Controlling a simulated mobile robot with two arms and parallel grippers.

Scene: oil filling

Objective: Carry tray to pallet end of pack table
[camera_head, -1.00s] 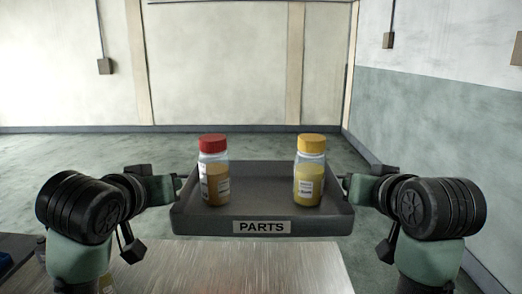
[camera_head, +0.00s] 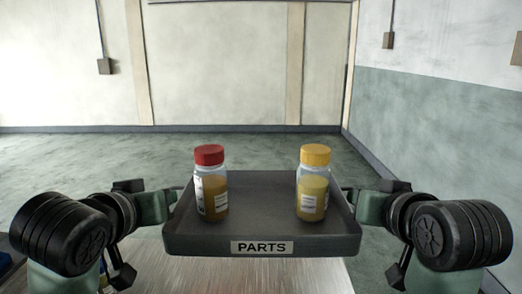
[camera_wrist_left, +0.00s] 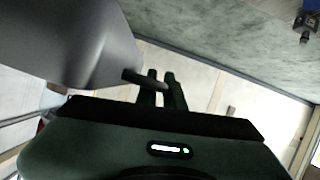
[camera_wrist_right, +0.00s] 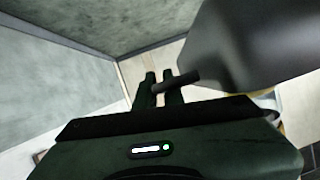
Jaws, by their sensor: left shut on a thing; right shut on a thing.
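The dark grey tray (camera_head: 262,222) with a PARTS label on its front is held level between my two grippers in the head view. A red-capped bottle (camera_head: 210,184) stands upright in its left part and a yellow-capped bottle (camera_head: 313,184) upright in its right part. My left gripper (camera_wrist_left: 161,88) is shut on the tray's left handle (camera_wrist_left: 143,79). My right gripper (camera_wrist_right: 160,86) is shut on the tray's right handle (camera_wrist_right: 182,80). In the head view the fingertips are mostly hidden at the tray's sides.
A bare metal table top (camera_head: 240,275) lies below and in front of the tray. Open green floor (camera_head: 110,160) reaches back to the walls.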

